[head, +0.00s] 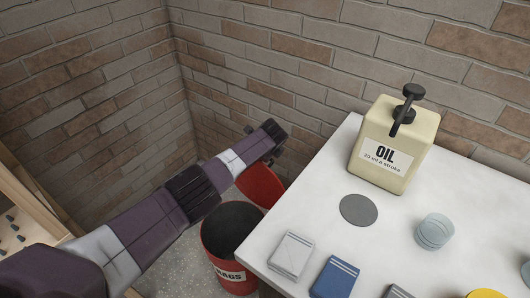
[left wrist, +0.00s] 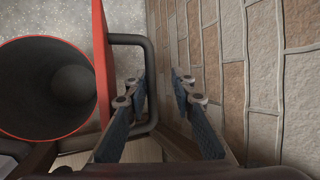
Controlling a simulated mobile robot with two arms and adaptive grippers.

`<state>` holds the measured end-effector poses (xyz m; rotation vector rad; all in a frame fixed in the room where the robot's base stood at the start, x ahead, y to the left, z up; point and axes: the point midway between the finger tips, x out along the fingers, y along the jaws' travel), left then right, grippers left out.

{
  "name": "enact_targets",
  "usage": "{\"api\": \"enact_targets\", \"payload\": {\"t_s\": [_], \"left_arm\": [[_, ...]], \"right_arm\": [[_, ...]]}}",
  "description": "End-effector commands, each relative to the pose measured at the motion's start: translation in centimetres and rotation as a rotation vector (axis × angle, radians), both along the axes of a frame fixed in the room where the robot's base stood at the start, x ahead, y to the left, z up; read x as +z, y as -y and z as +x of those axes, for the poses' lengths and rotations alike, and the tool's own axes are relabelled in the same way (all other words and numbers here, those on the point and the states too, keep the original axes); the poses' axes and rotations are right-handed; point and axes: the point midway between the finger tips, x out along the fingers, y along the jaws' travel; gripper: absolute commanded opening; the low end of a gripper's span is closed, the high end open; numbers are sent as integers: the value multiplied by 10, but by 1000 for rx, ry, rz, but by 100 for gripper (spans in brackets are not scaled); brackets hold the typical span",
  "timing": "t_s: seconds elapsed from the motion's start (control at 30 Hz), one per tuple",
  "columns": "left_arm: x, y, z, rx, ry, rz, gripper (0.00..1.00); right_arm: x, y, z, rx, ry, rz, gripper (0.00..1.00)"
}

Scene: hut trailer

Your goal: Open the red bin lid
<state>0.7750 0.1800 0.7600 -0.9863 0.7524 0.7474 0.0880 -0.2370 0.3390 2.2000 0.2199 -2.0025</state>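The red bin (head: 229,262), labelled RAGS, stands on the floor left of the table. Its dark inside shows in the head view and in the left wrist view (left wrist: 72,85). The red lid (head: 260,186) is tilted up, clear of the opening; it is seen edge-on in the left wrist view (left wrist: 102,62). A dark loop handle (left wrist: 149,62) sticks out from the lid's outer side. My left gripper (left wrist: 160,76) is open beside the lid, with the handle's outer bar between its fingers; contact cannot be told. In the head view its fingers are mostly hidden. My right gripper is not in view.
A white table (head: 310,203) fills the right, close to the bin and lid. It holds an oil dispenser (head: 395,142), a grey disc (head: 359,210), clear cups (head: 434,231) and small packets (head: 291,254). Brick walls (head: 232,95) stand close behind the gripper.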

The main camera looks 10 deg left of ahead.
Motion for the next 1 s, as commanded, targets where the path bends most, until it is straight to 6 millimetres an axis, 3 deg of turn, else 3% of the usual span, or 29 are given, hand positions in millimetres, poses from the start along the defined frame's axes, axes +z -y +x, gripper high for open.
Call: {"api": "enact_targets", "payload": {"t_s": [0.03, 0.13, 0.37, 1.0], "left_arm": [[-7, 2, -5, -1, -10, -5, 26], [-6, 3, -6, 0, -10, -6, 26], [11, 5, -13, -1, -6, -4, 26], [83, 20, -54, -1, 4, 0, 26]], "right_arm": [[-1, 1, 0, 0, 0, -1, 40], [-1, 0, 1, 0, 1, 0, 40], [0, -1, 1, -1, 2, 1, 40], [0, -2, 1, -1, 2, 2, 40]]}}
